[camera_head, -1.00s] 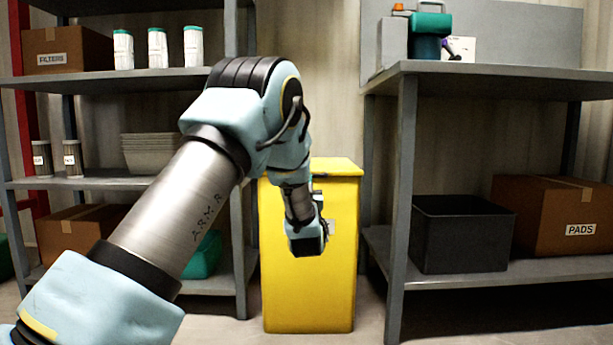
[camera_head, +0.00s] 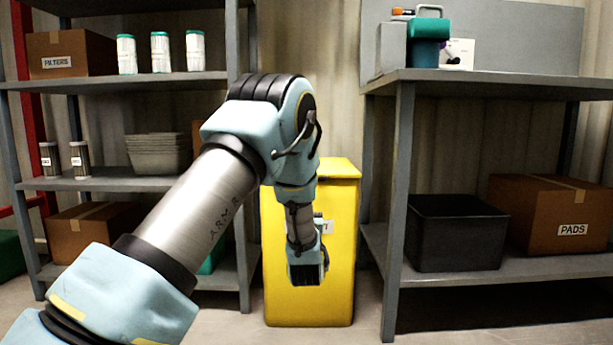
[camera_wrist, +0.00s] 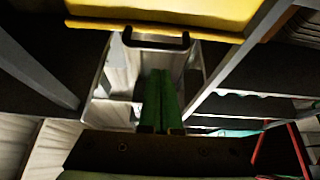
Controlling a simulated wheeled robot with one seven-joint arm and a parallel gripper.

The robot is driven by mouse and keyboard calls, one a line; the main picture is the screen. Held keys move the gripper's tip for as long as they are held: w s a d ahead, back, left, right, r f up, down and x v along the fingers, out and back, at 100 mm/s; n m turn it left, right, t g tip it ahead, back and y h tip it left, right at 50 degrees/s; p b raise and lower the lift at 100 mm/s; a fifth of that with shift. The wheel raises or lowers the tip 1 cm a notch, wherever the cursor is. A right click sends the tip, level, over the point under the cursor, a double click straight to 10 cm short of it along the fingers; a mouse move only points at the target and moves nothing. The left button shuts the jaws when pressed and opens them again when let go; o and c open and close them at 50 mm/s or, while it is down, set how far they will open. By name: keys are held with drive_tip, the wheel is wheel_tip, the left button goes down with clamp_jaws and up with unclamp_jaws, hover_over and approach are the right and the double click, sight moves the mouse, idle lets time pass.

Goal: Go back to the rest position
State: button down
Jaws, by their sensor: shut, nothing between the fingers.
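My gripper (camera_head: 308,274) hangs at the end of my bent arm in front of the yellow bin (camera_head: 338,250) in the head view. It points downward and appears apart from the bin, though the depth is hard to judge. In the wrist view its two green fingers (camera_wrist: 160,100) lie side by side, shut with nothing between them. The yellow bin also shows at the top of the wrist view (camera_wrist: 170,12). The arm hides part of the bin's left side.
A grey shelf unit (camera_head: 110,183) stands at the left with a FILTERS box (camera_head: 70,55) and white canisters (camera_head: 160,53). A grey bench (camera_head: 490,82) at the right carries a teal device (camera_head: 428,35). Below are a dark bin (camera_head: 455,235) and a PADS box (camera_head: 555,215).

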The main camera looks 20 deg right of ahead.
drive_tip(key=w+a+n+g+y+p, duration=0.1)
drive_tip(key=w+a+g+y+p, duration=0.25)
drive_tip(key=a, duration=0.65)
drive_tip(key=a+n+g+y+p, duration=0.1)
drive_tip(key=a+g+y+p, duration=0.35)
drive_tip(key=a, duration=0.65)
drive_tip(key=s+a+r+n+g+y+p, duration=0.15)
drive_tip(key=s+a+g+p, duration=0.45)
drive_tip(key=s+a+g, duration=1.1)
drive_tip(key=s+a+r+t+p, duration=0.1)
drive_tip(key=s+r+t+p, duration=0.1)
drive_tip(key=r+p, duration=1.7)
drive_tip(key=s+a+r+t+p, duration=0.2)
drive_tip(key=s+r+p, duration=0.3)
drive_tip(key=r+p, duration=1.3)
drive_tip(key=shift+s+r+t+p, duration=0.25)
drive_tip(key=shift+r+t+p, duration=0.1)
drive_tip(key=shift+t+p, duration=0.2)
